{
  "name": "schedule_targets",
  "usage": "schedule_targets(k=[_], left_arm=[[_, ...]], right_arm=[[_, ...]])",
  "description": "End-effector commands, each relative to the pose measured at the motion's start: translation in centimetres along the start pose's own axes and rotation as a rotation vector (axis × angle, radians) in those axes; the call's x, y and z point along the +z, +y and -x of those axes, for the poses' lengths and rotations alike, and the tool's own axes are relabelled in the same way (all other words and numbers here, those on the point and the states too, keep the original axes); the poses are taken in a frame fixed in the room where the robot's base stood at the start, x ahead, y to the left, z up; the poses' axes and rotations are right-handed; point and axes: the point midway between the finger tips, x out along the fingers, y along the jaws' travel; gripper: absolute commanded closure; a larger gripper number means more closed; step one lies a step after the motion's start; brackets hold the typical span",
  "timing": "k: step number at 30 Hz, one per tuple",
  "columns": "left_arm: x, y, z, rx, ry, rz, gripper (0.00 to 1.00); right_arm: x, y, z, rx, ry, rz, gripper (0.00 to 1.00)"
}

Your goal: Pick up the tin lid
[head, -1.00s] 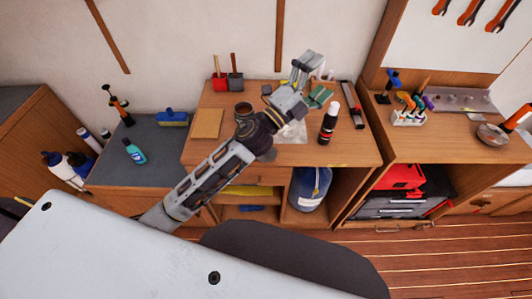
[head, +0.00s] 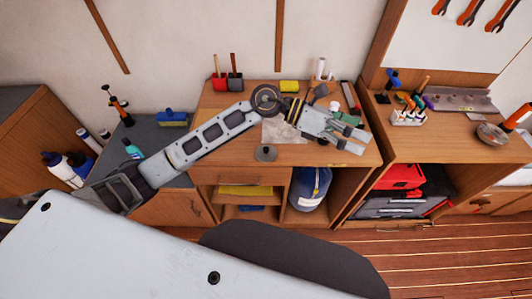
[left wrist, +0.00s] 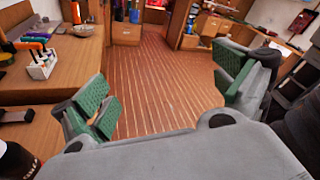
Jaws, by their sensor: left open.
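A small grey round lid with a knob (head: 265,153), which looks like the tin lid, lies near the front edge of the wooden worktop (head: 300,156) in the head view. My left gripper (head: 362,139) is open and empty over the worktop's right part, clearly to the right of the lid and apart from it. Its green-padded fingers (left wrist: 165,95) are spread wide in the left wrist view, with only floor between them. The lid does not show in that view. The dark tin is hidden behind my left arm. My right gripper is not in view.
A yellow sponge (head: 290,86) and red and grey dustpans (head: 227,84) stand at the back of the worktop. A rack of coloured tools (head: 408,118) is on the right bench. The black-and-red bottle is hidden by my gripper. The worktop around the lid is clear.

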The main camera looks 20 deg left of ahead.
Motion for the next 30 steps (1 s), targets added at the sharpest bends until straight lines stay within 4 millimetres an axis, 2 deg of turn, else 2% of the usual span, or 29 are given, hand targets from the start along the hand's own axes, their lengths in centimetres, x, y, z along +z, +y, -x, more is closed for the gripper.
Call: schedule_targets(k=[8, 14, 22, 30], left_arm=[[-4.9, 3.1, 2.2, 0.083, 0.354, -0.170, 0.03], [-7.6, 6.0, 5.7, 0.157, 0.610, -0.258, 0.03], [-9.7, 9.7, 12.7, 0.277, 0.954, -0.323, 0.03], [-9.5, 12.1, 20.5, 0.402, 1.251, -0.323, 0.03]], right_arm=[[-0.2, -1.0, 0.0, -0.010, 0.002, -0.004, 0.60], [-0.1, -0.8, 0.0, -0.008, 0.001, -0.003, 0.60], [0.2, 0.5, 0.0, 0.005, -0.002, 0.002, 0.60], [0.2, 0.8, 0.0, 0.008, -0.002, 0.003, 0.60]])
